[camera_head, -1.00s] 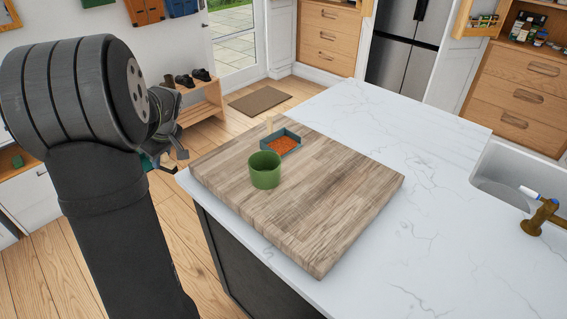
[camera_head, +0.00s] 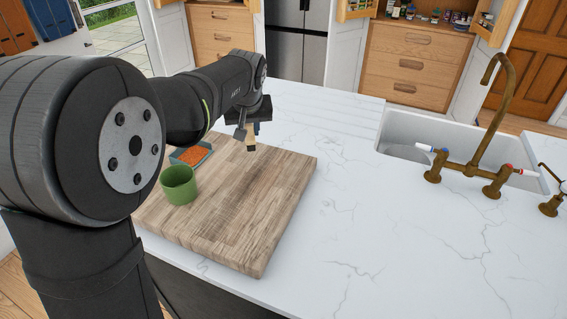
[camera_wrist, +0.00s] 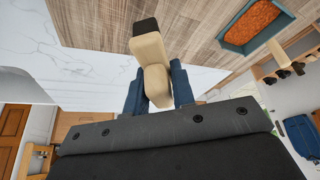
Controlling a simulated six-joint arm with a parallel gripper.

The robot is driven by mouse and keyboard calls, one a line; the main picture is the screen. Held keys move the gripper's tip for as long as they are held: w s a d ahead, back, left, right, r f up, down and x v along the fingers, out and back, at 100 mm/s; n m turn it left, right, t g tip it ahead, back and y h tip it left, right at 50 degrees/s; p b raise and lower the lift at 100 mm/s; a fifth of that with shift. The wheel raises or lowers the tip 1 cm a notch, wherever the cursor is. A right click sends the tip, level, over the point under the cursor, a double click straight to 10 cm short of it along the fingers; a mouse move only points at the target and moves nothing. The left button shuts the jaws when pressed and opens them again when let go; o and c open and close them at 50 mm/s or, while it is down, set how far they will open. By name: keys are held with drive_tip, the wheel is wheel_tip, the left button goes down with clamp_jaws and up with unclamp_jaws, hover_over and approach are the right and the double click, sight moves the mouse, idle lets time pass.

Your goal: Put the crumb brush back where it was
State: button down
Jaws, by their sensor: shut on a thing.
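My gripper (camera_wrist: 159,90) is shut on the crumb brush (camera_wrist: 151,52), a cream-coloured piece with a dark end, seen in the wrist view between two blue fingers. In the head view the brush (camera_head: 251,141) hangs below my gripper (camera_head: 256,126), near the far edge of the wooden board (camera_head: 240,210). Its dark end points down toward the board; I cannot tell whether it touches. A blue-grey dustpan-like tray (camera_head: 203,160) with orange crumbs lies on the board, partly hidden by my arm. It also shows at the top right of the wrist view (camera_wrist: 232,46).
A green cup (camera_head: 179,185) stands on the board near its left side. The white marble counter (camera_head: 350,200) is clear to the right. A sink (camera_head: 405,135) with a brass tap (camera_head: 500,130) lies farther right.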

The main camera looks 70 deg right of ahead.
drive_tip(key=s+d+m+g, duration=0.3)
drive_tip(key=s+m, duration=0.3)
drive_tip(key=s, duration=1.2)
drive_tip(key=shift+m+h, duration=0.3)
drive_tip(key=shift+h, duration=0.1)
drive_tip(key=w+d+f, duration=0.1)
drive_tip(key=w+f, duration=0.1)
drive_tip(key=w, duration=0.1)
drive_tip(key=w+d+f, duration=0.1)
drive_tip(key=w+f, duration=0.1)
drive_tip(key=w, duration=0.2)
drive_tip(key=w+d+f, duration=0.2)
drive_tip(key=w, duration=0.1)
drive_tip(key=shift+w, duration=0.3)
drive_tip(key=shift+w+f, duration=0.15)
drive_tip(key=shift+f, duration=1.9)
drive_tip(key=shift+f, duration=0.15)
drive_tip(key=c, duration=1.2)
unclamp_jaws()
